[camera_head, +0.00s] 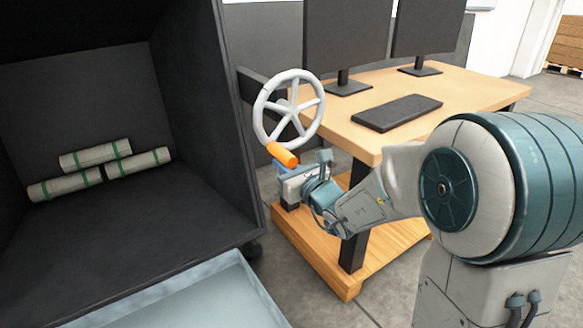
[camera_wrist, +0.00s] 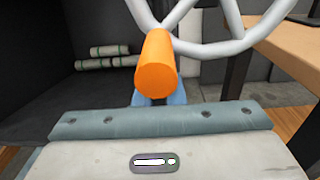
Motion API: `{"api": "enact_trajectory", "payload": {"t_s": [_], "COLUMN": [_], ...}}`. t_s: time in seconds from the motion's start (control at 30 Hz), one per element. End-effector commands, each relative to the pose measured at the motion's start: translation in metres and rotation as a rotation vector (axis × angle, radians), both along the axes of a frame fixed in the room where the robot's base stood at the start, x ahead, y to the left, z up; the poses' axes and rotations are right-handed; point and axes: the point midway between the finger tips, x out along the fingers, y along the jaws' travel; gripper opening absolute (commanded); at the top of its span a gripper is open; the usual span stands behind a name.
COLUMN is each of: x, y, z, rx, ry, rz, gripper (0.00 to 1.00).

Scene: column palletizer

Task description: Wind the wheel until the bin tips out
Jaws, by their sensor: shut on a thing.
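The wheel (camera_head: 257,108) is grey-white with several spokes and stands beside the bin's right wall. Its orange handle (camera_head: 283,154) sits at the bottom of the rim. My gripper (camera_head: 282,168) is at that handle, shut on it. In the wrist view the handle (camera_wrist: 156,66) points toward the camera, with blue finger parts (camera_wrist: 142,99) partly showing below it. The dark bin (camera_head: 110,235) lies open toward me at the left. Three pale rolls with green bands (camera_head: 97,153) lie stacked at its back. They also show in the wrist view (camera_wrist: 103,63).
A wooden desk (camera_head: 465,88) with two monitors (camera_head: 345,40) and a keyboard (camera_head: 397,113) stands behind and right of the wheel. Its wooden base (camera_head: 325,262) is below my gripper. A pale blue-grey tray (camera_head: 190,300) lies in front of the bin.

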Motion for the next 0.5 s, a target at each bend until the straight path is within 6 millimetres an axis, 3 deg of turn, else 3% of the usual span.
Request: {"api": "enact_trajectory", "payload": {"t_s": [0.03, 0.23, 0.5], "x": [0.001, -0.004, -0.007], "y": [0.001, 0.007, 0.011], "z": [0.009, 0.022, 0.031], "rx": [0.005, 0.007, 0.009], "ry": [-0.015, -0.019, -0.018], "rz": [0.0, -0.008, -0.012], "gripper": [0.0, 0.0, 0.0]}}
